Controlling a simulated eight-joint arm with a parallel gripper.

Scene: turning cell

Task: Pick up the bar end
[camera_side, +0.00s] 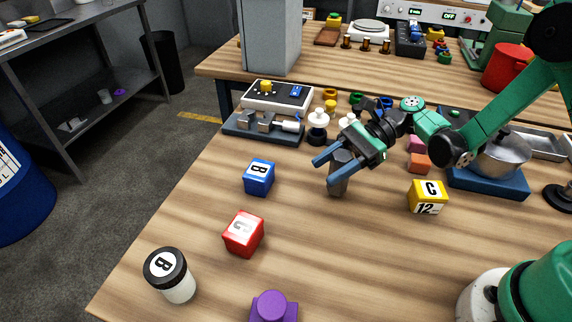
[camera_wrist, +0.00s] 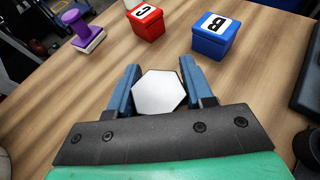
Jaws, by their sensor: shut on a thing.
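The bar end (camera_side: 339,172) is a short grey-brown hexagonal piece. It stands upright between the blue fingers of my gripper (camera_side: 326,170) in the side view. In the wrist view its pale hexagonal top face (camera_wrist: 158,92) sits between the two blue fingers of my gripper (camera_wrist: 157,88), which are shut on it. Its lower end is near the wooden table top in the side view. I cannot tell whether it touches the table.
A blue box marked B (camera_side: 259,177), a red box (camera_side: 243,234) and a yellow box marked C (camera_side: 428,197) stand around the bar end. A black-lidded jar (camera_side: 171,275) and a purple stamp (camera_side: 273,306) are nearer. The table between them is clear.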

